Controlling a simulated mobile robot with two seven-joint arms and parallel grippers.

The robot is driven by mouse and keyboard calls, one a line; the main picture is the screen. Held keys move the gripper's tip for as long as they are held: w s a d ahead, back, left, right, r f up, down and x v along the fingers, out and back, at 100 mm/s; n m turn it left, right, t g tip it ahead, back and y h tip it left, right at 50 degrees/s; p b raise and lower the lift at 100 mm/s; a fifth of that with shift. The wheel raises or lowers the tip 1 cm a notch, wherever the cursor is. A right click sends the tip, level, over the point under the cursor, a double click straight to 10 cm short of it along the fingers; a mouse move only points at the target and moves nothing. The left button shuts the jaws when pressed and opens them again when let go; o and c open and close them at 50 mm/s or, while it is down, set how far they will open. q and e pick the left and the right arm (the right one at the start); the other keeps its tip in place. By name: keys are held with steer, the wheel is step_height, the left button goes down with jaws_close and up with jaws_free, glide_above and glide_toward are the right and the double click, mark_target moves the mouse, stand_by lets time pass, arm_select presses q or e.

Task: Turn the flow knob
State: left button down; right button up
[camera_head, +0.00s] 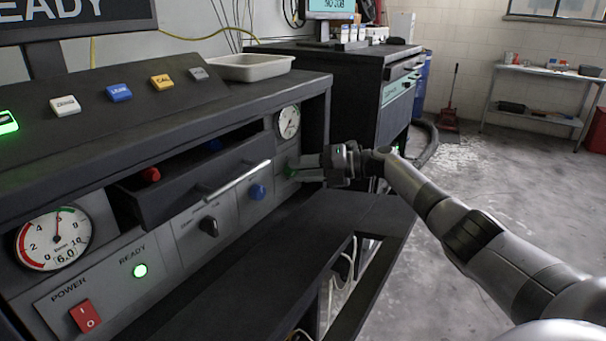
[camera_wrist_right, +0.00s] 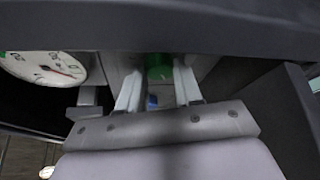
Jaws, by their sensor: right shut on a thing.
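A green knob (camera_head: 289,172) sits on the front panel of the console, below the right-hand gauge. It also shows in the right wrist view (camera_wrist_right: 160,70). My right gripper (camera_head: 298,168) reaches the panel from the right and is shut on this green knob, with one finger on each side of it in the wrist view (camera_wrist_right: 157,82). The fingers hide part of the knob, and I cannot read its label. A blue knob (camera_head: 257,191) and a black knob (camera_head: 209,226) sit farther left on the same panel. My left gripper is not in view.
An open drawer (camera_head: 190,186) with a bar handle juts out left of my right gripper. The console's top ledge (camera_head: 230,100) overhangs the panel. A dark lower shelf (camera_head: 300,245) lies below. A small gauge (camera_head: 288,122) is just above the knob.

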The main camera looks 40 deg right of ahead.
stand_by(0.5)
steer(key=o, duration=1)
steer(key=shift+o, duration=0.2)
steer(key=v, duration=0.7)
